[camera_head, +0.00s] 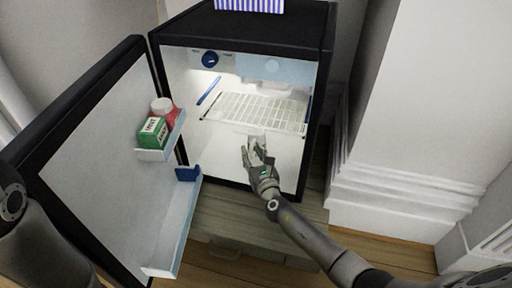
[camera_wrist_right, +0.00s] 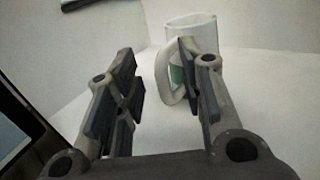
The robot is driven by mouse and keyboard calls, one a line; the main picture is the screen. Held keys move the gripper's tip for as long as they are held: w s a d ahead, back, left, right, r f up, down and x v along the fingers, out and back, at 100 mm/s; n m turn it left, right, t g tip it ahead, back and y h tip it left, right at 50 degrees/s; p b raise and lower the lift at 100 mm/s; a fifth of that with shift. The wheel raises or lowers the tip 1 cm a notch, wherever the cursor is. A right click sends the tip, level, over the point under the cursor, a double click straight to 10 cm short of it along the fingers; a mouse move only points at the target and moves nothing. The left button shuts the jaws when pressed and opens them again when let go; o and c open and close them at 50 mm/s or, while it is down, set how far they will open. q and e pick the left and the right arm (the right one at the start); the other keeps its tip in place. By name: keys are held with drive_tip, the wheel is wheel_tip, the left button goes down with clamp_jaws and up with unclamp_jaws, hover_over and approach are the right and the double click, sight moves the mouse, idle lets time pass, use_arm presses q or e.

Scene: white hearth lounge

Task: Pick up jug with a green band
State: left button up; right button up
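The white jug (camera_wrist_right: 190,30) stands inside the fridge, ahead of my right gripper in the right wrist view. Its handle faces me, and a patch of green shows through the handle. The right finger hides part of its body. In the head view the jug (camera_head: 257,139) is small and pale, partly hidden by the gripper. My right gripper (camera_head: 254,156) reaches into the open fridge. In the right wrist view its two fingers (camera_wrist_right: 168,82) are apart with nothing between them, and the handle lies just beyond, nearer the right finger. My left gripper is out of view.
The fridge (camera_head: 240,23) has its door (camera_head: 100,165) open to the left. A green box (camera_head: 152,133) and a red bottle with white cap (camera_head: 163,106) sit in a door shelf. A wire rack (camera_head: 260,113) lies above and behind the jug. A white wall stands at right.

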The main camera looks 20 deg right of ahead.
drive_tip(key=shift+c, duration=0.4)
clamp_jaws()
drive_tip(key=shift+r, duration=0.15)
